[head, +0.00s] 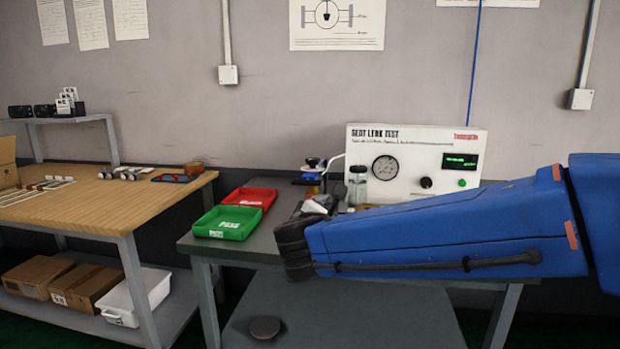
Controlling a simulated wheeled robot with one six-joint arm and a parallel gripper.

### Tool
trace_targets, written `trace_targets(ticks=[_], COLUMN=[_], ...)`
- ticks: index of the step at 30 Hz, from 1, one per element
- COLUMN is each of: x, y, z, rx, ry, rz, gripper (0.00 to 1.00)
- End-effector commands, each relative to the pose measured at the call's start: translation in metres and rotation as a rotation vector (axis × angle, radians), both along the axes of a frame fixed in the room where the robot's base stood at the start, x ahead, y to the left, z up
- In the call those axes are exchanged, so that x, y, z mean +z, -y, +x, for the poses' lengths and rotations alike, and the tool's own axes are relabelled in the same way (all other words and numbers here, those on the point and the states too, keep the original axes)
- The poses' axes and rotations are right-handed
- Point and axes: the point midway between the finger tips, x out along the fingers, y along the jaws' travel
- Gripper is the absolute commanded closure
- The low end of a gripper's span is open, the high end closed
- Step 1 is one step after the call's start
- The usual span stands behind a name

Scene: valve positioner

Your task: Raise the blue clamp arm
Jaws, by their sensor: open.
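A small blue part (312,162), which looks like the blue clamp arm, shows at the back of the grey test bench (262,242), left of the seat leak test panel (415,150). My blue arm reaches in from the right across the bench front. The grey parts just past its dark end look like my gripper (319,205), in front of and below the blue part, with a gap between them in the picture. My gripper is open; its fingertips are not clear. My arm hides the bench's right side.
A green tray (228,222) and a red tray (255,197) lie on the bench's left. A clear jar (358,185) stands before the panel. A wooden table (110,205) with small parts is at left. A round stool (265,327) is below.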

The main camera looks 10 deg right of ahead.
Motion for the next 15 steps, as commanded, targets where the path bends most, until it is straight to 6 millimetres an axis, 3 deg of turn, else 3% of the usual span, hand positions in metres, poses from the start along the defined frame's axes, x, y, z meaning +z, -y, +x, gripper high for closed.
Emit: trace_targets(ticks=[1,3,6,10,15], x=[0.008,0.020,0.031,0.039,0.040], y=[-0.027,-0.056,-0.088,-0.108,-0.107], z=[0.009,0.017,0.024,0.027,0.036], rx=[0.058,0.125,0.189,0.227,0.229], ry=[0.014,0.039,0.070,0.091,0.094], rz=[-0.076,-0.172,-0.268,-0.328,-0.337], gripper=[0.07,0.07,0.07,0.07,0.07])
